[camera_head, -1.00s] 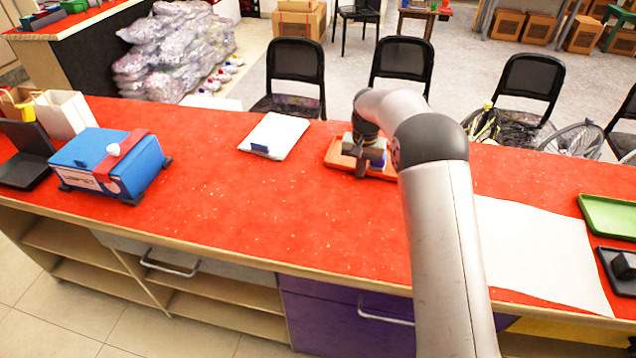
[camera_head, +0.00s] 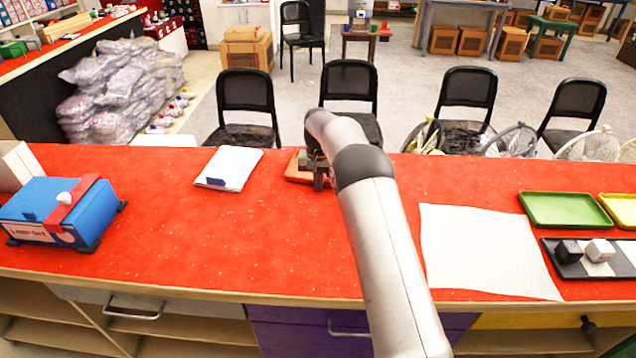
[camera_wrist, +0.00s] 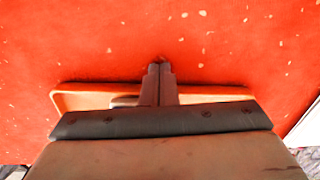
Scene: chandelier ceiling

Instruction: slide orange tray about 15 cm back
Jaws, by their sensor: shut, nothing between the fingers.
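The orange tray (camera_head: 297,171) lies on the red counter near its far edge, just right of the clipboard with white paper. My arm and gripper hide much of it in the head view. My gripper (camera_head: 319,184) is low at the tray, pointing down. In the wrist view, my gripper (camera_wrist: 160,68) has its two fingers together with nothing between them. The orange tray (camera_wrist: 85,99) shows as a strip on both sides of the fingers, its middle hidden. The fingertips overlap the tray's edge in this view; I cannot tell whether they touch it.
The clipboard (camera_head: 228,168) lies left of the tray, and a blue box (camera_head: 50,210) stands farther left. White paper (camera_head: 485,250), a green tray (camera_head: 552,209) and a black tray (camera_head: 565,262) lie to the right. Black chairs (camera_head: 348,92) stand behind the counter. The front middle counter is clear.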

